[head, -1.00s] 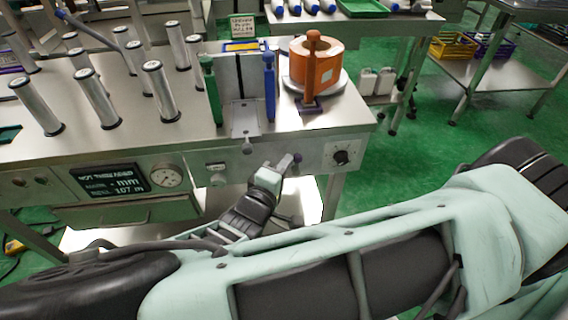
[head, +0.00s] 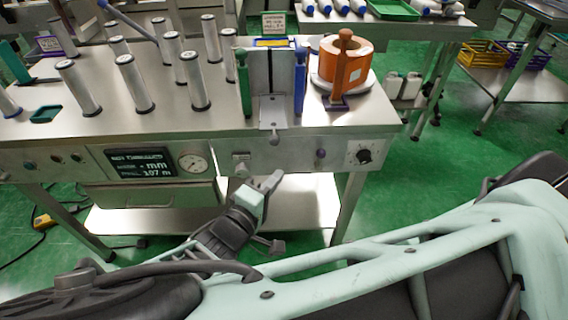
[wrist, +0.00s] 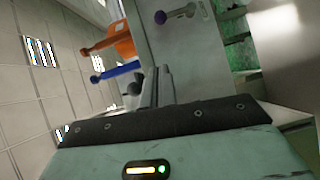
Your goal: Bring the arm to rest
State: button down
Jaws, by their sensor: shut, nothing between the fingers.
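My gripper (head: 273,180) shows in the head view, just in front of the machine's front panel and below its top edge. Its fingers are together with nothing between them, and it looks apart from the panel. My pale green arm crosses the lower part of the head view. In the wrist view the gripper's dark body fills the bottom, and the fingers (wrist: 160,86) show above it against the grey panel.
The steel machine table (head: 345,118) carries several metal rollers (head: 133,83), a green post (head: 243,82), a blue post (head: 300,80) and an orange roll (head: 343,66). The panel has a purple knob (head: 320,155), a black dial (head: 363,152) and a gauge (head: 193,163).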

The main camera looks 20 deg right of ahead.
jog(key=shift+v, duration=0.85)
